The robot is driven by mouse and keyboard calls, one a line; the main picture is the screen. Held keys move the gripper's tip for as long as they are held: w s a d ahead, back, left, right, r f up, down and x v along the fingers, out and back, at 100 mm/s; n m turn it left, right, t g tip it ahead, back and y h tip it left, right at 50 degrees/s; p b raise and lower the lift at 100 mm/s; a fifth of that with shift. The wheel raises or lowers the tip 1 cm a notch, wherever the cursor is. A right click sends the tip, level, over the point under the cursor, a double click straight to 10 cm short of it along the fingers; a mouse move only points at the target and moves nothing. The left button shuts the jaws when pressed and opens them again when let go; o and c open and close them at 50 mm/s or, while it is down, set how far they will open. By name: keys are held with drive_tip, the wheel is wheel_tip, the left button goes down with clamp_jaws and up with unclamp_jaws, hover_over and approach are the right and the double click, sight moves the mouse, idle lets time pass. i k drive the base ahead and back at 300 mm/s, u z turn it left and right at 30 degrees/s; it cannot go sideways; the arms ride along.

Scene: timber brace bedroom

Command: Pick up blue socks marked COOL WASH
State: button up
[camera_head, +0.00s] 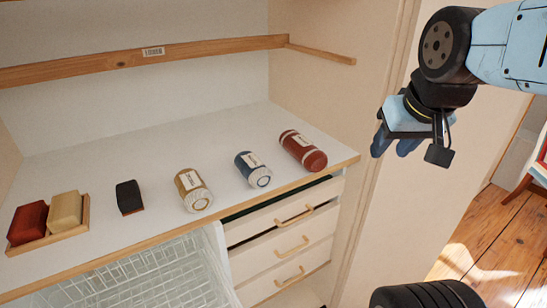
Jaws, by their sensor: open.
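A blue rolled bundle (253,170) with a white end and a white label lies on the white shelf (105,160). It looks like the blue socks, but the label is too small to read. It lies between a mustard roll (192,190) on its left and a larger red roll (303,150) on its right. My gripper (394,147) is open, in the air to the right of the shelf, apart from all the rolls. Its blue fingers point down, and nothing shows between them.
A wooden tray (50,238) with a red and a tan block stands at the shelf's left, beside a dark block (129,197). A wooden rail (140,62) crosses above. Drawers (290,243) and a wire basket (150,280) sit below. A cabinet side panel (385,200) stands at right.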

sight(259, 177)
drive_tip(key=u, duration=0.55)
drive_tip(key=i, duration=0.1)
drive_tip(key=z, duration=1.45)
drive_tip(key=k, duration=2.1)
drive_tip(key=u, duration=1.2)
drive_tip(key=i, duration=1)
